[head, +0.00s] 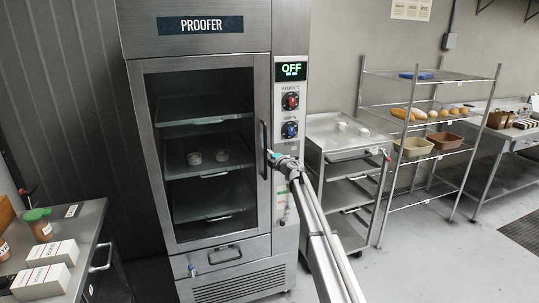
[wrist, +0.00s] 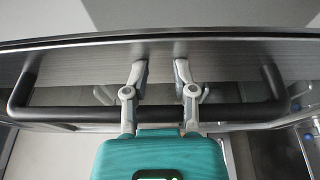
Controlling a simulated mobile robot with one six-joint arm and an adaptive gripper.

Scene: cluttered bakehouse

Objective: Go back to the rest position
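The proofer (head: 215,150) is a tall steel cabinet with a closed glass door. My gripper (head: 272,156) is at the door's black handle (head: 264,138), on the right side of the door. In the wrist view my gripper (wrist: 160,72) is open, with its two grey fingers spread apart. The black handle bar (wrist: 60,113) runs crosswise past both fingers, which are spread along the bar and do not close around it. Whether they touch it I cannot tell. Nothing is held between the fingertips.
A steel trolley (head: 340,150) stands close right, then a wire rack (head: 435,140) with bread. A table (head: 85,225) with boxes stands left. Floor shows at lower right.

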